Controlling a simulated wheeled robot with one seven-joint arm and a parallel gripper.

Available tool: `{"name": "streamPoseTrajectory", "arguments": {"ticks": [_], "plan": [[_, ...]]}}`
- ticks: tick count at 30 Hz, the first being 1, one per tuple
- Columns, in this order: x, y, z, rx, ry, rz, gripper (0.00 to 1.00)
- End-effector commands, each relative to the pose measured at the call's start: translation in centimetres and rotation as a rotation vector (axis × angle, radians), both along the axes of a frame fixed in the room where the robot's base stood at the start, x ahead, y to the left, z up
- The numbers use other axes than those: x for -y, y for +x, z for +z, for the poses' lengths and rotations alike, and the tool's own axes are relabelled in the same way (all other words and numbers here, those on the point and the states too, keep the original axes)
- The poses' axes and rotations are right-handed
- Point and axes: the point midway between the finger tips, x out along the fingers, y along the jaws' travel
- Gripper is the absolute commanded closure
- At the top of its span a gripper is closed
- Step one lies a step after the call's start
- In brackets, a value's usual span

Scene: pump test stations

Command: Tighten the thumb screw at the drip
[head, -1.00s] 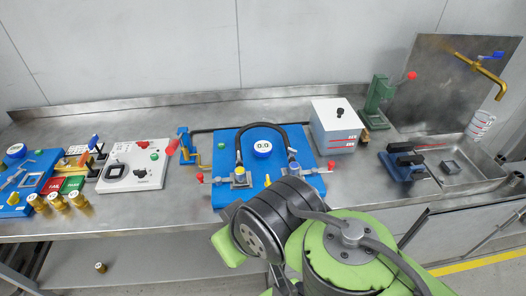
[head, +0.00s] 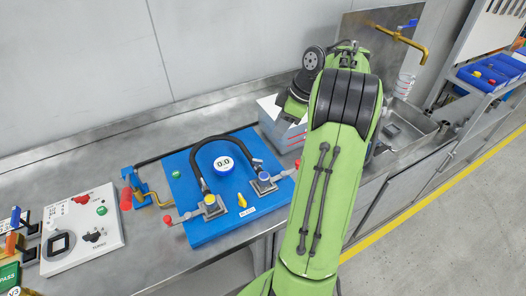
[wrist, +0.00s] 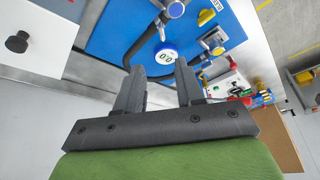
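The blue test panel (head: 190,182) lies on the steel bench with a round 0.0 gauge (head: 223,164) and a black hose (head: 197,160) arching between two grey fittings. A yellow thumb screw (head: 242,200) stands at its front edge; it also shows in the wrist view (wrist: 207,17). I cannot make out any drip. My gripper (wrist: 159,66) is open and empty, apart from the panel; in the head view my arm hides it.
Red-handled valves flank the panel, one at left (head: 168,219). A white box (head: 270,108) stands behind my arm, with its black knob in the wrist view (wrist: 17,42). A white unit (head: 110,235) sits at left. A sink (head: 425,124) is at right.

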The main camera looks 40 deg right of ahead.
Motion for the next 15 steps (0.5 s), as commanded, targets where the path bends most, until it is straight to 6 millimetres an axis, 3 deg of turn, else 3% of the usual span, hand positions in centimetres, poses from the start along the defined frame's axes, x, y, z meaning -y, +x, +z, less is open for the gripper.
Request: {"name": "streamPoseTrajectory", "arguments": {"ticks": [15], "plan": [[-2.8,3.5,-10.9,-0.004,0.002,0.001,0.63]]}}
